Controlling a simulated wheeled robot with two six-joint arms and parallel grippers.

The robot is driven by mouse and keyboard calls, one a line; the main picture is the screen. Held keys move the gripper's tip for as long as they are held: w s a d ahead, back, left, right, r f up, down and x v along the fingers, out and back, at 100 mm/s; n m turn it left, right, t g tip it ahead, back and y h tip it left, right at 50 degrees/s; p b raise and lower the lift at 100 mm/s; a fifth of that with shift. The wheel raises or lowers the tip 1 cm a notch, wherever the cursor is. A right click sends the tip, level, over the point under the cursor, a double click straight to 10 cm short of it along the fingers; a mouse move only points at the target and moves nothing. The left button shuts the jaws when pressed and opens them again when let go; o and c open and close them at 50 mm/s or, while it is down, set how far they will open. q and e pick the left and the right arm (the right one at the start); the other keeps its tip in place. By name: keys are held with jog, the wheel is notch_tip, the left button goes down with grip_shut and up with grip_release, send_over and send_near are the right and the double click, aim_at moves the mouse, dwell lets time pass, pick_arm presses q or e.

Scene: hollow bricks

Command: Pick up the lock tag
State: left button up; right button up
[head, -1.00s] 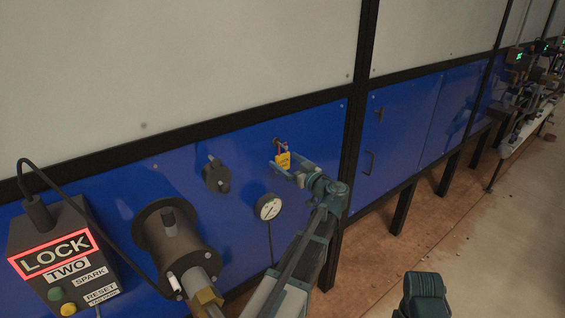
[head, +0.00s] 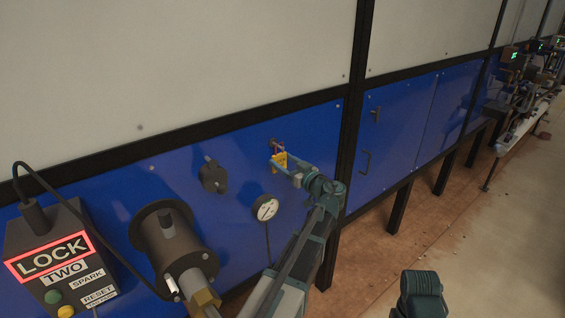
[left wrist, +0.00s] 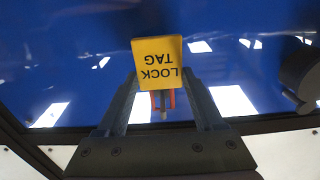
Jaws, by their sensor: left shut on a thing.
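The yellow lock tag (head: 279,160) is at the blue panel, just below a small dark fitting (head: 274,143). A bit of red shows between tag and fitting; I cannot tell whether they are still joined. My left gripper (head: 281,164) reaches up from the lower right and is shut on the tag. In the left wrist view the tag (left wrist: 157,60) is upside down, its lettering readable, at the tips of the left gripper (left wrist: 160,82). A red part (left wrist: 163,99) shows between the fingers. My right gripper is not in view.
A large dark cylinder (head: 160,240) and a lit LOCK TWO box (head: 65,262) stand further left. A black post (head: 348,150) is to the right.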

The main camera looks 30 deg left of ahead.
pick_arm(q)
jog(key=shift+r+p, duration=0.3)
jog(key=shift+r, duration=0.2)
jog(key=v, duration=1.8)
jog(key=shift+s, duration=0.1)
